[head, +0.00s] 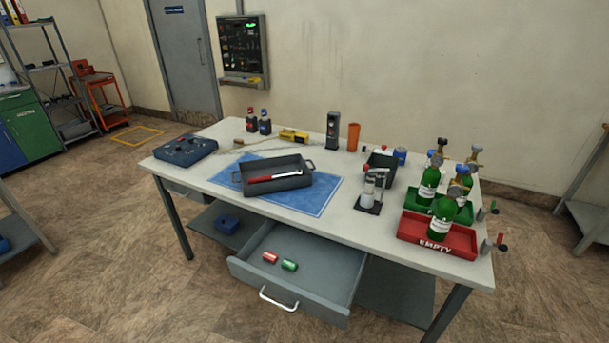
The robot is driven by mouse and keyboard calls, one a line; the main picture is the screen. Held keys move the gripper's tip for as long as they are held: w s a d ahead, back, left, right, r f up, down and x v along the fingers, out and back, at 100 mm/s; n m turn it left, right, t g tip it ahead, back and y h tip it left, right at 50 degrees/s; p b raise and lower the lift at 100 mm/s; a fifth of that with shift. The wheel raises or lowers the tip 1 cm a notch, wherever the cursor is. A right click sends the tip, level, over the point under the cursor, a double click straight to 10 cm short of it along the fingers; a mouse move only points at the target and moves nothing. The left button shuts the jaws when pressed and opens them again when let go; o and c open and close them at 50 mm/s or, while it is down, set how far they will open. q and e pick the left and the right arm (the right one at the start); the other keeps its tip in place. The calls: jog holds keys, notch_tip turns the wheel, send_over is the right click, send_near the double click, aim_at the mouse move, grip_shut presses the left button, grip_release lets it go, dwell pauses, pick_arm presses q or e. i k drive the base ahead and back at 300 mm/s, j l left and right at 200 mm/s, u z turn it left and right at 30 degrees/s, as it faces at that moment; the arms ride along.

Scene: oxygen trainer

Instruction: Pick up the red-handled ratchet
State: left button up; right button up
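The red-handled ratchet (274,178) lies in a dark grey tray (262,188) with a handle at each end. Its red grip is to the left and its bright metal end to the right. The tray stands on a blue mat (314,203) on the white table. Neither of my grippers shows in the head view.
An open drawer (325,278) juts out at the front, holding a red and a green cylinder. Green bottles stand in a red tray marked EMPTY (408,230) and a green tray at the right. A blue-grey box (185,150) sits at the left.

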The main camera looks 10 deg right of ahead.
aim_at(299, 173)
jog(key=i+j+z, duration=0.2)
jog(key=i+j, duration=0.15)
jog(key=j, duration=0.25)
jog(key=i+j+z, duration=0.1)
jog(key=j, duration=0.25)
jog(key=i+j+z, duration=0.1)
jog(key=j, duration=0.25)
jog(key=i+j+z, duration=0.1)
jog(key=j, duration=0.25)
jog(key=i+j+z, duration=0.1)
jog(key=i+j, duration=0.15)
jog(key=i+j+z, duration=0.1)
jog(key=j, duration=0.4)
